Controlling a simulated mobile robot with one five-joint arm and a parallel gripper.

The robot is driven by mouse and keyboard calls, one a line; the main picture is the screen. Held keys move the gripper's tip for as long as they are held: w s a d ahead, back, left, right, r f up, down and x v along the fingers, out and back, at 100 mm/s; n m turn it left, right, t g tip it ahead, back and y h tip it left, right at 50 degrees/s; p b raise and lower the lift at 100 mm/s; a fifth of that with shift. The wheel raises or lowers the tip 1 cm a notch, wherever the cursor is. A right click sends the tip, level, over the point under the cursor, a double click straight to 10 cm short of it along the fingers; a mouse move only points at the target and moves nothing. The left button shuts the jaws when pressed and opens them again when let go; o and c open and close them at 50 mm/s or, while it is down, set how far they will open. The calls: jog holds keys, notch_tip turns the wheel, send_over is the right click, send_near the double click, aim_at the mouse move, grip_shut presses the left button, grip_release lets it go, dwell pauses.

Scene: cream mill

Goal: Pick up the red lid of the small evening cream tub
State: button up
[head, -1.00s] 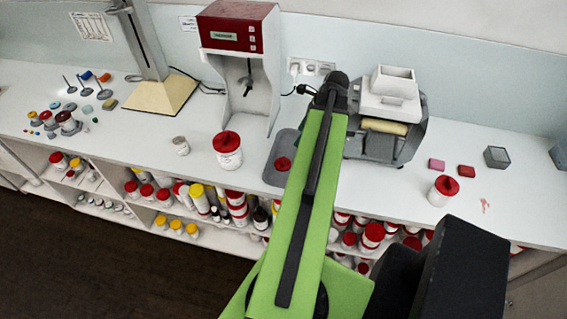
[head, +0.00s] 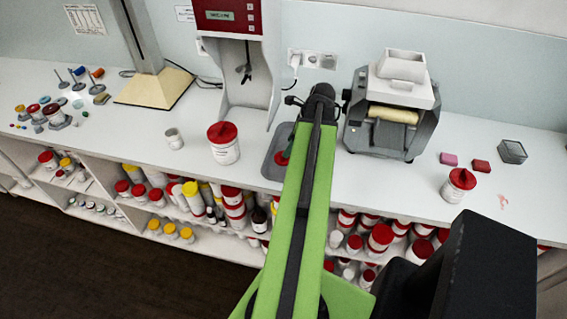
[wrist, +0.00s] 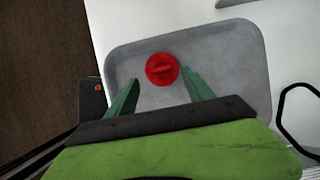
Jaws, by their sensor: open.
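A round red lid (wrist: 162,69) with a raised bar across its top is on the grey tray (wrist: 225,55) in the wrist view. I see it from straight above, so any tub under it is hidden. My gripper (wrist: 160,77) is open, its two green fingers pointing towards the lid, one tip to each side of its near edge. Nothing is held. In the head view my arm covers most of this spot; a bit of red (head: 282,159) shows on the tray (head: 272,172) beside my arm. No label is readable.
A larger white tub with a red lid (head: 223,143) stands left of the tray, another (head: 460,185) to the right. A dispenser (head: 245,80) and a roller mill (head: 392,105) stand behind. Lower shelves hold many tubs.

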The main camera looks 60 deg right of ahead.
aim_at(279, 159)
jog(key=b+x, duration=0.5)
jog(key=shift+w+d+f, duration=0.1)
jog(key=shift+f, duration=0.05)
jog(key=shift+c, duration=0.3)
grip_shut()
